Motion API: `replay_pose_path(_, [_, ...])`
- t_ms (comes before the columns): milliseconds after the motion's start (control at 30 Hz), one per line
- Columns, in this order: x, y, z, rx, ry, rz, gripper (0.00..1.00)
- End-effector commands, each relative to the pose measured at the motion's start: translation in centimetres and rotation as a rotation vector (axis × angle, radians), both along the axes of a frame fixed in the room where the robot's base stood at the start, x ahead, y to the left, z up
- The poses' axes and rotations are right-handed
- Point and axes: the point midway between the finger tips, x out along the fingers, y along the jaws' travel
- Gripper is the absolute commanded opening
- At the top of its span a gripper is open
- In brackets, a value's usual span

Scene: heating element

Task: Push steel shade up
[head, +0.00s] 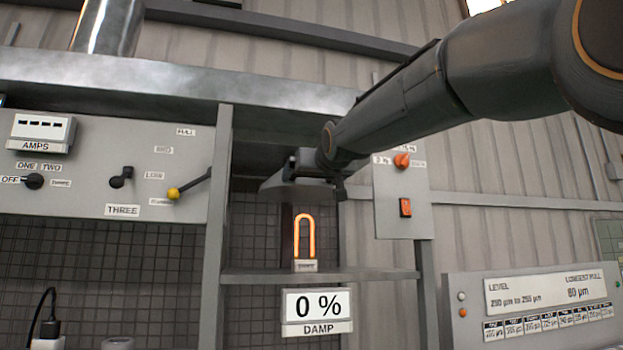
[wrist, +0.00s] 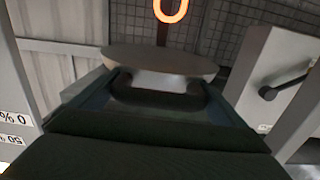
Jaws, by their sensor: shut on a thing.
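The steel shade (head: 283,187) is a grey, curved piece hanging in the open bay under the steel hood, above a glowing orange heating element (head: 304,238). My gripper (head: 312,170) is at the shade from the right, shut on it. In the wrist view the shade (wrist: 160,60) shows as a pale rounded plate at my gripper's (wrist: 160,85) tips. The glowing loop (wrist: 171,8) is beyond it at the top edge. My gripper hides part of the shade in the head view.
A shelf (head: 370,274) carries the element, with a "0 % DAMP" sign (head: 318,311) below. A control panel (head: 100,170) with a yellow-knobbed lever (head: 188,185) is left. A switch panel (head: 403,205) is right, close to my arm. A grey post (head: 218,220) borders the bay.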

Motion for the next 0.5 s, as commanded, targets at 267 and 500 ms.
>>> replay_pose_path(267, [-0.2, -0.1, 5.1, 0.002, -0.008, -0.001, 0.55])
replay_pose_path(500, [-0.2, -0.1, 9.1, 0.003, -0.010, 0.000, 0.55])
